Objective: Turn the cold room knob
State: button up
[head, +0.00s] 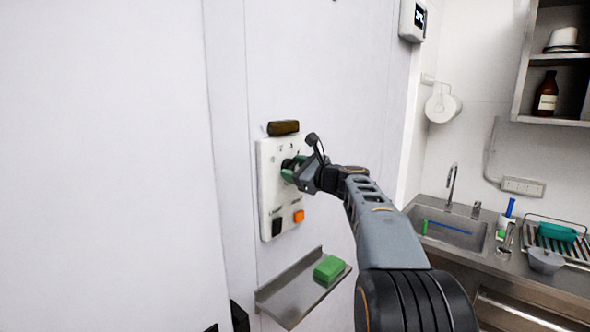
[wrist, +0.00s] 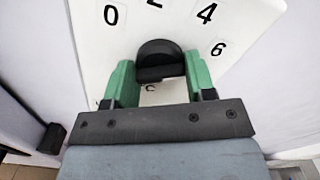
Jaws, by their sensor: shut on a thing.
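The cold room knob (wrist: 160,60) is a black round knob on a white control panel (head: 268,222). In the wrist view, the numbers 0, 2, 4 and 6 are printed on the panel around it. My gripper (head: 290,168) reaches the panel from the right in the head view. Its green fingers, also in the wrist view (wrist: 158,82), stand on either side of the knob and are shut on it. In the head view the fingers mostly hide the knob. Which number the knob points to cannot be told.
Below the dial are a black button (head: 277,227) and an orange button (head: 298,216). A dark brown block (head: 283,127) sits on the panel's top. A metal shelf (head: 285,294) with a green block (head: 328,269) juts out below. A sink (head: 450,232) stands at the right.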

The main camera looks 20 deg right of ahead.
jog(key=o, duration=0.9)
jog(key=b+v, duration=0.4)
jog(key=v, duration=0.9)
jog(key=shift+s, duration=0.35)
jog(key=shift+d, duration=0.1)
